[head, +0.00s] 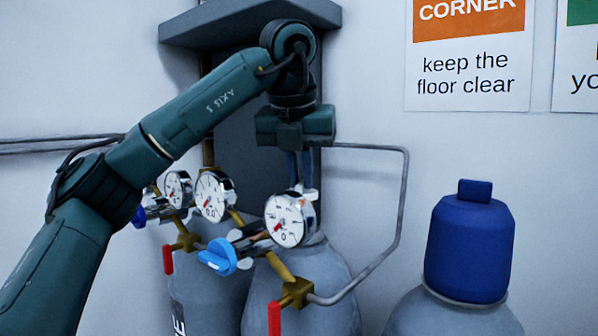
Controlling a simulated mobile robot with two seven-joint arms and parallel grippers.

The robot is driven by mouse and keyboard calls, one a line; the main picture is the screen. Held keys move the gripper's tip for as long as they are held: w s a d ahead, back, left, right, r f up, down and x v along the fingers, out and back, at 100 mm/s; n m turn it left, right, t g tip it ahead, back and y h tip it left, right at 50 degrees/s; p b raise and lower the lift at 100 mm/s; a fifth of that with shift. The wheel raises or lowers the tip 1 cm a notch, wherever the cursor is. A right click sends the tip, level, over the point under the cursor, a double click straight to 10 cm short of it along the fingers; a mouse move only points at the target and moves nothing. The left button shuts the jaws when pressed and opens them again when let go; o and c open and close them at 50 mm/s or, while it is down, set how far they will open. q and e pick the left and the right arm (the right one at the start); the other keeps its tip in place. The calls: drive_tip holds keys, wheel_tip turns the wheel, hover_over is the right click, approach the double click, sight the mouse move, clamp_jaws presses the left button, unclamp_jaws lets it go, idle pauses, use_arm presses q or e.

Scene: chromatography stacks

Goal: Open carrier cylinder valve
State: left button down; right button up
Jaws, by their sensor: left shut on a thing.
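My left gripper (300,184) comes down from above over the right-hand of two grey cylinders (330,316) that carry gauges. Its fingers point down behind the round pressure gauge (286,221). It is shut on the cylinder valve, which is mostly hidden by the fingers and the gauge, so I cannot tell how far the valve is turned. A blue regulator knob (217,255) sits in front of the valve, and a red-handled valve (275,318) hangs below on the brass outlet. My right gripper is not in view.
A second grey cylinder (203,285) stands to the left with two gauges nearby. A grey pipe (401,205) bends along the right side. A blue-capped cylinder (470,245) stands at right. A dark shelf (215,24) overhangs at the wall; a sign (466,75) hangs right.

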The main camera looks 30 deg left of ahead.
use_arm(q)
drive_tip(key=n, duration=0.2)
drive_tip(key=n+g+y, duration=0.1)
drive_tip(key=n, duration=0.1)
drive_tip(key=n+y, duration=0.1)
drive_tip(key=n, duration=0.1)
drive_tip(key=shift+w+d+n, duration=0.15)
drive_tip(key=shift+d+n, duration=0.1)
drive_tip(key=shift+n, duration=0.05)
drive_tip(key=n+g, duration=0.1)
drive_tip(key=n, duration=0.1)
drive_tip(key=n+g, duration=0.1)
drive_tip(key=n, duration=0.1)
drive_tip(key=n+y, duration=0.1)
drive_tip(key=n, duration=0.1)
drive_tip(key=shift+w+d+g, duration=0.1)
drive_tip(key=shift+w+g, duration=0.15)
drive_tip(key=shift+g, duration=0.15)
drive_tip(key=shift+n, duration=0.4)
drive_tip(key=c, duration=1.5)
unclamp_jaws()
drive_tip(key=v, duration=0.7)
drive_tip(key=shift+r, duration=0.3)
drive_tip(key=shift+f, duration=0.1)
